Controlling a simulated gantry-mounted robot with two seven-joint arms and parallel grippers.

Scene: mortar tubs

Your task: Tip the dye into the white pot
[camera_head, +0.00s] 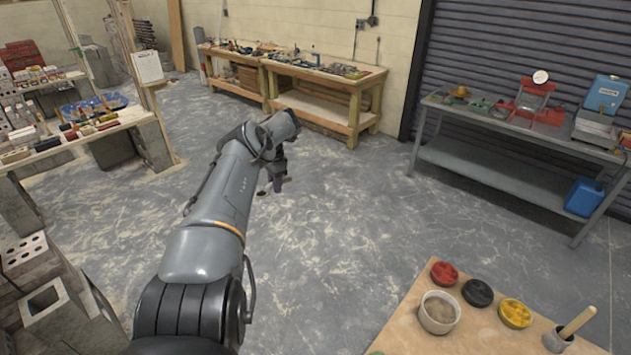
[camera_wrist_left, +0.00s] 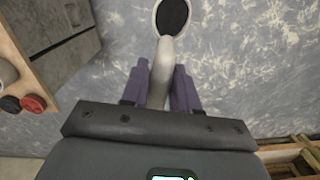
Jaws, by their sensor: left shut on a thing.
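My left gripper (camera_head: 277,184) is shut on the pale handle of a scoop (camera_wrist_left: 163,62), which also shows small beside the gripper in the head view. The scoop's round bowl holds black dye (camera_wrist_left: 173,17). The gripper is over open floor, well away from the table of tubs. The white pot (camera_head: 426,318) stands on that wooden table at the lower right, with greyish-brown stuff inside. Behind it are a red tub (camera_head: 444,273), a black tub (camera_head: 478,292) and a yellow tub (camera_head: 515,313). My right gripper is not in view.
A grey pot with a wooden-handled tool (camera_head: 577,322) stands right of the tubs on the wooden table (camera_head: 400,335). A grey metal bench (camera_head: 480,178) and wooden workbenches (camera_head: 325,95) stand farther back. The floor between is clear.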

